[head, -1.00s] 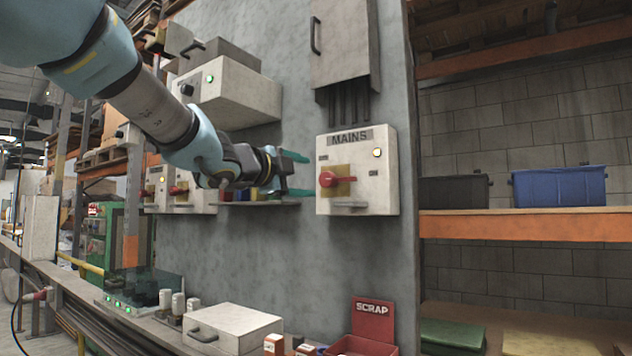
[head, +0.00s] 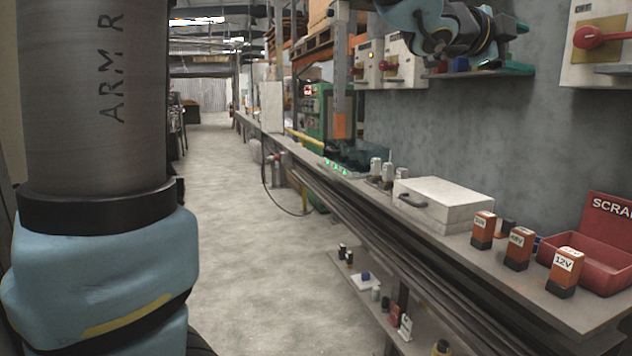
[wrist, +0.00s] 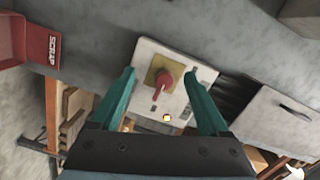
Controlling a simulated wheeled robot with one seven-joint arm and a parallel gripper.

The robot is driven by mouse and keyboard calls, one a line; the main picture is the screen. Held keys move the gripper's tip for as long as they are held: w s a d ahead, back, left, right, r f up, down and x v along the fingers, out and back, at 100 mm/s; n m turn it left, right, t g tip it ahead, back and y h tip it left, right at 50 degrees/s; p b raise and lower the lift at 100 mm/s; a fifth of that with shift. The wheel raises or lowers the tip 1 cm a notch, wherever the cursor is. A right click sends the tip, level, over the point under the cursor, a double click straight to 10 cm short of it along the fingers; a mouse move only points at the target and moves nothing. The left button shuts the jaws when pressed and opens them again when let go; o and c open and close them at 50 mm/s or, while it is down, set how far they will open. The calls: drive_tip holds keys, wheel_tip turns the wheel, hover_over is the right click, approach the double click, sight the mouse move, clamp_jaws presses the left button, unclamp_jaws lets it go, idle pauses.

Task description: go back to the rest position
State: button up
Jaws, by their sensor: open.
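My gripper (wrist: 160,78) shows in the wrist view with its two teal fingers spread and nothing between them but the view of a wall box beyond. That pale switch box (wrist: 183,63) has a red handle (wrist: 162,85) on a yellow plate and a lit lamp; the fingers look apart from it. In the head view my wrist and gripper are at the top right, partly cut off by the top edge, left of the switch box (head: 588,70). The box is cut off by the right edge there. My arm column fills the left side.
Below runs a bench with a white case (head: 445,205), several labelled orange blocks (head: 522,248) and a red scrap bin (head: 590,262). A small wall shelf (head: 480,72) is near my gripper. The floor aisle (head: 225,200) is clear. A grey cabinet (wrist: 272,122) hangs near the box.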

drive_tip(key=w+a+f+n+t+y, duration=0.4)
drive_tip(key=w+a+f+n+y, duration=0.3)
drive_tip(key=w+a+f+n, duration=0.6)
drive_tip(key=a+f+n+g+y, duration=0.2)
drive_tip(key=a+f+n+y, duration=0.3)
drive_tip(key=a+f, duration=1)
drive_tip(key=s+a+f+n+g+y, duration=0.2)
drive_tip(key=s+a+f+n+g, duration=0.15)
drive_tip(key=s+a+f, duration=0.45)
drive_tip(key=s+a+f+n+g+y, duration=0.25)
drive_tip(key=s+a+f+n, duration=0.35)
drive_tip(key=a, duration=0.4)
wheel_tip(320, 180, up, 14)
drive_tip(key=s+p, duration=0.2)
drive_tip(key=p, duration=1.2)
drive_tip(key=shift+r+g, duration=0.2)
drive_tip(key=shift+g, duration=0.1)
drive_tip(key=shift+h, duration=0.25)
